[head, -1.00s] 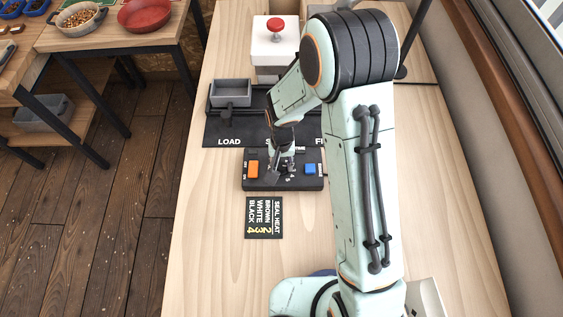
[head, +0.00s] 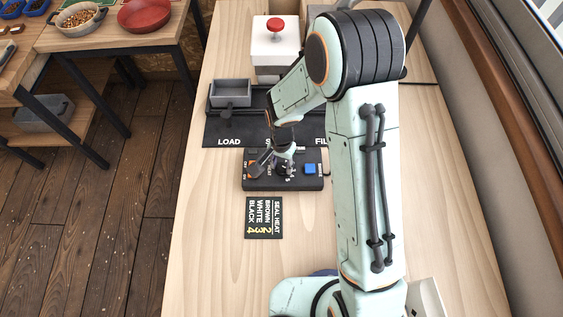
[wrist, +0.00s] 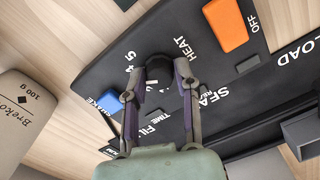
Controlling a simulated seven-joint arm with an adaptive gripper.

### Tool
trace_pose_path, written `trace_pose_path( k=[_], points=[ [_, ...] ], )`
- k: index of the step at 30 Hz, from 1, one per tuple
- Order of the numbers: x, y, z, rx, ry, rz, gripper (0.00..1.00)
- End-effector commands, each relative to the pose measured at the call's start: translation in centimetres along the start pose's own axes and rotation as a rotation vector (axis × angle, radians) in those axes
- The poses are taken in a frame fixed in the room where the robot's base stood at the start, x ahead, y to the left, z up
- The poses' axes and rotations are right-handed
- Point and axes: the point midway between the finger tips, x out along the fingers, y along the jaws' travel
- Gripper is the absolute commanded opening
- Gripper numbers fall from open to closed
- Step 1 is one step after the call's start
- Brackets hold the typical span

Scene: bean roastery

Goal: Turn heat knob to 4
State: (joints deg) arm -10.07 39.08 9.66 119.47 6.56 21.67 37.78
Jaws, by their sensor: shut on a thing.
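The black control panel (head: 258,184) lies on the wooden bench in the head view; the wrist view shows it tilted (wrist: 115,75). My gripper (head: 283,166) is down over the panel's middle. In the wrist view its two fingers (wrist: 160,78) are closed on the sides of the dark heat knob (wrist: 159,64), near the HEAT lettering. Numbers including 5 and 4 show left of the knob. The fingers cover part of the dial, so the knob's exact setting cannot be read.
An orange switch (wrist: 225,25) and a blue button (wrist: 95,104) flank the knob on the panel. A card (head: 264,218) pairs BLACK with 4. A grey tray (head: 230,93) sits behind on a dark mat. A white box with a red button (head: 276,29) stands further back.

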Motion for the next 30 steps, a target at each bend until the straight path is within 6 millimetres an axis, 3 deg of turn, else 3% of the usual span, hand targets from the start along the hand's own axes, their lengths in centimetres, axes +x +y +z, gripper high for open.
trace_pose_path(
  k=[6, 7, 9, 10, 22, 30],
  points=[
    [0.1, 0.1, 0.1, -0.001, -0.005, 0.003, 0.00],
    [0.1, 0.1, 0.1, -0.001, -0.005, 0.003, 0.33],
    [0.1, 0.1, 0.1, -0.002, -0.005, 0.003, 0.55],
    [0.1, 0.1, 0.1, -0.002, -0.004, 0.003, 0.57],
    [-0.9, 0.0, 0.0, -0.002, 0.001, -0.001, 0.57],
    [-6.8, -0.1, -0.1, -0.002, 0.004, -0.004, 0.57]
  ],
)
